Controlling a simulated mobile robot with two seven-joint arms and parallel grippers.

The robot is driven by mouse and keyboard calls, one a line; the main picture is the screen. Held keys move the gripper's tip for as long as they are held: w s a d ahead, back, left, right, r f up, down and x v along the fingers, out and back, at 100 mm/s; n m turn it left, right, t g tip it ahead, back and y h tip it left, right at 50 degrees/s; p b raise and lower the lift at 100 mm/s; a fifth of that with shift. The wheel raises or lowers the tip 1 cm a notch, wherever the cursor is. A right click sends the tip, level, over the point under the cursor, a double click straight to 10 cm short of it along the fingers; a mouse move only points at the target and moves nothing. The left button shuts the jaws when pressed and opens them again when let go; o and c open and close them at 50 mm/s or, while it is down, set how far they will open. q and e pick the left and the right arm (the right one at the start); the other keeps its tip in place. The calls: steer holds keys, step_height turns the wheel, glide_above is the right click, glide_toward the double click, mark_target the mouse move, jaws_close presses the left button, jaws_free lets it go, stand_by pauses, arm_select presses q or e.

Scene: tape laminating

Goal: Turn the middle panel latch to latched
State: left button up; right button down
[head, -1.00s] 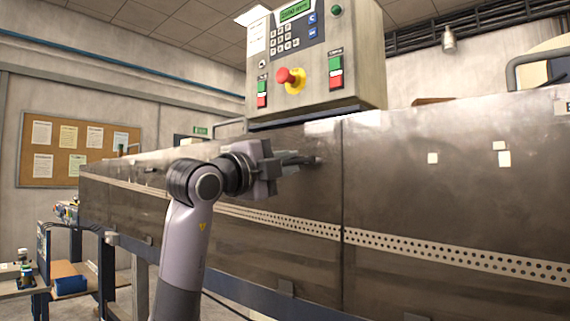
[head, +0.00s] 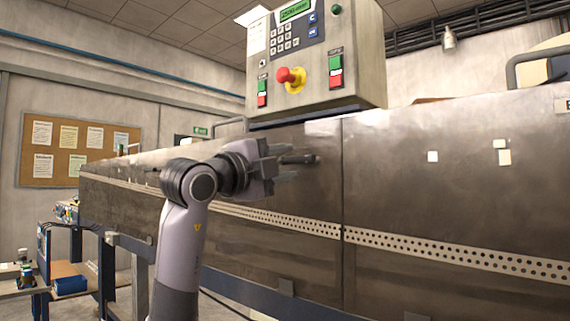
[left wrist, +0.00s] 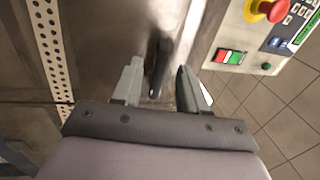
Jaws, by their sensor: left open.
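The middle panel latch (head: 302,158) is a small dark handle on the steel panel, below the control box. It looks roughly horizontal in the head view, with its left end partly hidden by my gripper. In the left wrist view the dark latch handle (left wrist: 158,66) lies between my two fingers, with a gap on each side. My left gripper (head: 284,166) is open at the latch, its fingers apart above and below the handle. In the left wrist view my left gripper (left wrist: 158,84) shows both grey fingers. My right gripper is not in view.
The control box (head: 318,65) with a red emergency button (head: 290,77) stands on the machine just above the latch. A perforated strip (head: 440,250) runs along the panels below. A vertical panel seam (head: 343,210) lies right of the latch. The floor at lower left holds a blue-framed bench.

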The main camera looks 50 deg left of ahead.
arm_select(q)
steer(key=b+v, duration=0.1)
steer(key=v, duration=0.5)
stand_by(0.4)
